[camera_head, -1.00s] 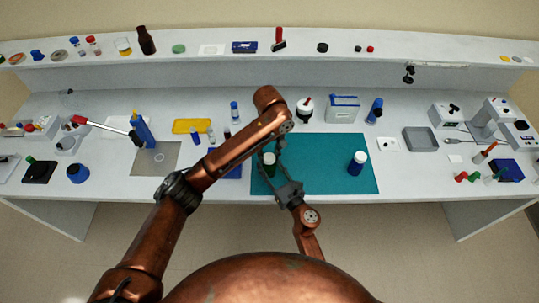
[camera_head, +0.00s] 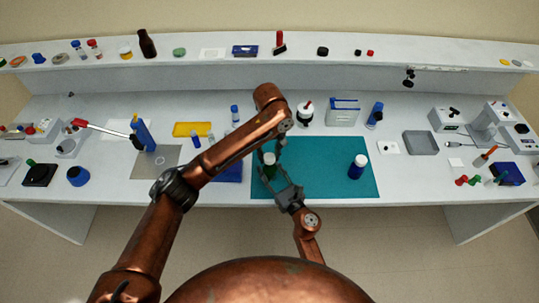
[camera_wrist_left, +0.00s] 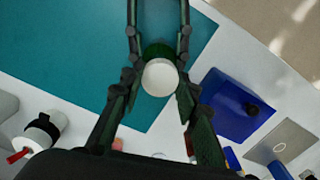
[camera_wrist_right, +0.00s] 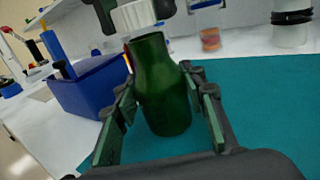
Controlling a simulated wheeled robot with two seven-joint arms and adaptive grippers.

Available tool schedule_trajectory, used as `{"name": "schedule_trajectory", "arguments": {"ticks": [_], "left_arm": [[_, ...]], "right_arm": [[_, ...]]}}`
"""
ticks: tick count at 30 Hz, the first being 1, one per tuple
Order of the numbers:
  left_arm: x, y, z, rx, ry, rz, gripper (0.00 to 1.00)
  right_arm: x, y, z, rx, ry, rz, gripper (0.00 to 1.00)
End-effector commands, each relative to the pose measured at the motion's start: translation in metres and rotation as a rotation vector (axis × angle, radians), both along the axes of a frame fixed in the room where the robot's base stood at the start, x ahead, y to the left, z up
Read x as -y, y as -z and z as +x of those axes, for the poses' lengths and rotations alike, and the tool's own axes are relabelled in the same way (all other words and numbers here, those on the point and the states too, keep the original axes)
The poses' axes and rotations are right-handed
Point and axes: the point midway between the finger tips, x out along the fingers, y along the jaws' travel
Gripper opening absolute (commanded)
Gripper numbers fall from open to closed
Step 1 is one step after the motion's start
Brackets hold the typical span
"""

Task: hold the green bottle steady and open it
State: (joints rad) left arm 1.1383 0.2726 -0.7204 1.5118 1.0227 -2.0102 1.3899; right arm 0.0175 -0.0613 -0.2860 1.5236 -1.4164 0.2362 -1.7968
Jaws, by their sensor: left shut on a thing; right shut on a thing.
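My right gripper (camera_wrist_right: 165,88) is shut around the bottle's body from the front. My left gripper (camera_wrist_left: 155,88) comes from above and is shut on the cap; its fingertips also show at the cap in the right wrist view. In the head view the bottle (camera_head: 268,172) is partly hidden by my left arm and right gripper.
Another white-capped blue bottle (camera_head: 356,168) stands to the right on the mat. A blue bin (camera_wrist_right: 90,85) is close to the left of the green bottle. A white bottle with a black band (camera_head: 305,112) stands behind the mat. The mat's middle is clear.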

Motion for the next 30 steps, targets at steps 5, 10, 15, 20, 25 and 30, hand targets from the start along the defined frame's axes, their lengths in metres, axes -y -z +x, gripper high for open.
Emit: {"name": "schedule_trajectory", "arguments": {"ticks": [5, 10, 15, 20, 25, 30], "left_arm": [[-0.001, -0.018, 0.001, 0.006, 0.001, 0.001, 0.01], [0.000, -0.036, 0.001, 0.003, 0.001, 0.001, 0.01], [0.000, -0.040, 0.000, 0.000, 0.001, 0.000, 0.01], [0.000, -0.040, 0.000, 0.000, 0.001, 0.000, 0.01], [0.000, -0.040, 0.000, 0.000, 0.001, 0.000, 0.01], [0.000, -0.040, 0.000, 0.000, 0.001, 0.000, 0.01]], "right_arm": [[0.000, -0.001, 0.000, 0.002, -0.001, 0.001, 0.00], [0.000, -0.001, 0.000, 0.002, -0.001, 0.001, 0.00], [0.000, -0.001, 0.000, 0.002, -0.001, 0.001, 0.00], [0.000, -0.001, 0.000, 0.002, -0.001, 0.001, 0.40], [0.000, -0.001, 0.000, 0.001, -0.001, 0.001, 0.52], [0.000, -0.001, 0.000, 0.001, -0.001, 0.001, 0.58]]}}
